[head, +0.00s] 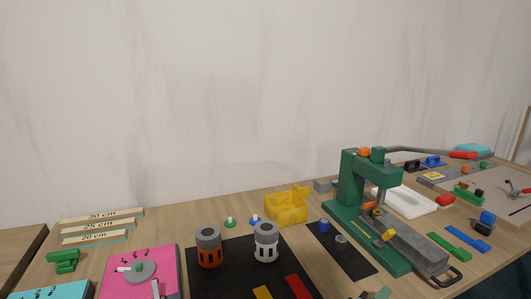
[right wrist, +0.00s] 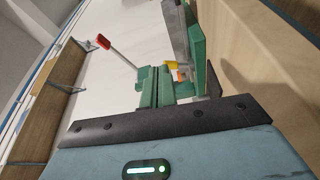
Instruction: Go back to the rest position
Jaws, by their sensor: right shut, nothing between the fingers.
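My right gripper (right wrist: 154,84) shows in the right wrist view as two green fingers pressed together beyond a dark plate, with nothing between them. In the head view, a small greenish piece at the bottom edge, right of centre, seems to be its tip (head: 382,292); the rest is cut off. My left gripper is in neither view. The green press (head: 351,187) with its grey lever and red handle stands on the table at the right. It also shows behind my right fingers in the wrist view (right wrist: 202,45); I cannot tell the gap.
The wooden table (head: 180,222) is crowded. Two grey-topped cylinders, orange (head: 208,250) and white (head: 266,243), stand on a black mat beside a yellow bin (head: 286,206). A pink board (head: 160,262) and labelled strips (head: 100,225) lie left. A white tray (head: 405,203) is behind the press.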

